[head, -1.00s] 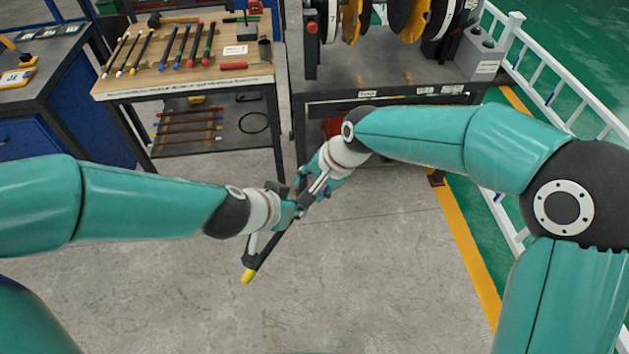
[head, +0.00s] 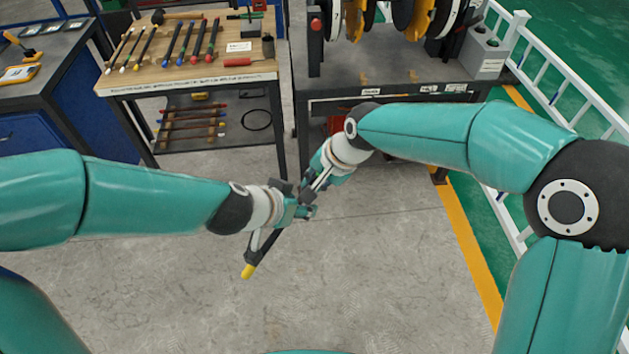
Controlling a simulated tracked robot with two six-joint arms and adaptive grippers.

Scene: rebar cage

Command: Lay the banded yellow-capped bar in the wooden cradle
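The dark bar with a yellow cap (head: 248,271) slants down to the lower left in front of me, its capped end over the floor. My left gripper (head: 299,209) is shut around the bar's upper part. My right gripper (head: 308,191) comes down from the upper right and meets the bar beside the left one; its fingers overlap the bar and I cannot tell whether they grip it. The bar's far end is hidden between the grippers, and its band is not clear. On the bench's lower shelf, wooden supports (head: 187,127) carry several bars; I cannot tell whether they are the cradle.
A wooden-topped bench (head: 215,78) holds several colour-capped bars, a hammer (head: 177,18) and a red-handled tool (head: 246,62). A grey bench with reels (head: 437,76) stands right of it. A white railing (head: 566,105) runs along the right. The floor ahead is clear.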

